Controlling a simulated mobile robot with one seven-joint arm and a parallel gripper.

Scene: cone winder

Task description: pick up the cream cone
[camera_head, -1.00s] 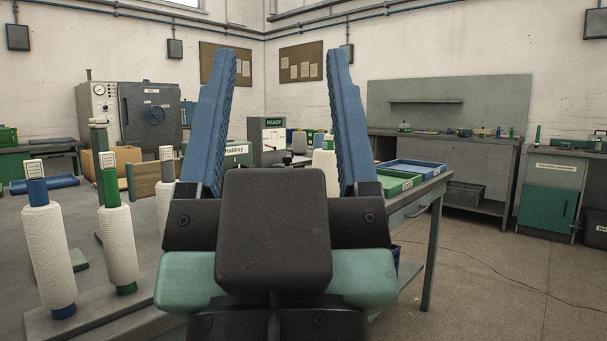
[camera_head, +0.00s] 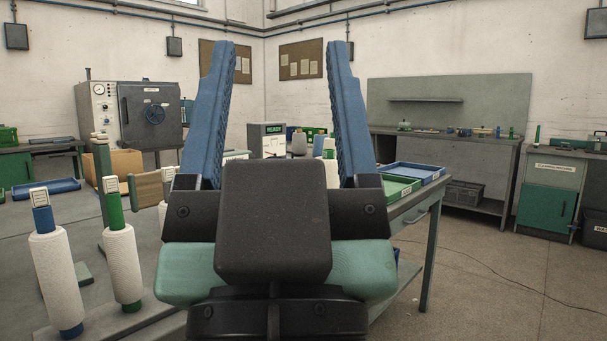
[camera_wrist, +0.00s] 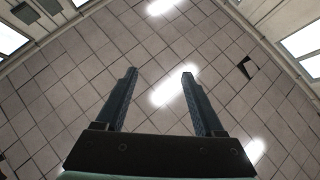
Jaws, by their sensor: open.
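My gripper (camera_head: 280,47) points upward in the head view, its two blue fingers wide apart with nothing held between them. In the wrist view my gripper (camera_wrist: 160,73) is also open and empty, against a tiled ceiling. Two off-white wound cones stand at the left on the grey table: one on a blue tube (camera_head: 56,270), one on a green tube (camera_head: 122,264). Another pale cone (camera_head: 331,170) shows between the fingers, farther back, its lower part hidden by my gripper. I cannot tell which is the cream cone. My gripper touches none of them.
Green (camera_head: 399,188) and blue (camera_head: 415,171) trays lie at the table's right end. A cardboard box (camera_head: 120,163) and a blue tray (camera_head: 45,187) are at the back left. Open floor (camera_head: 490,275) lies to the right.

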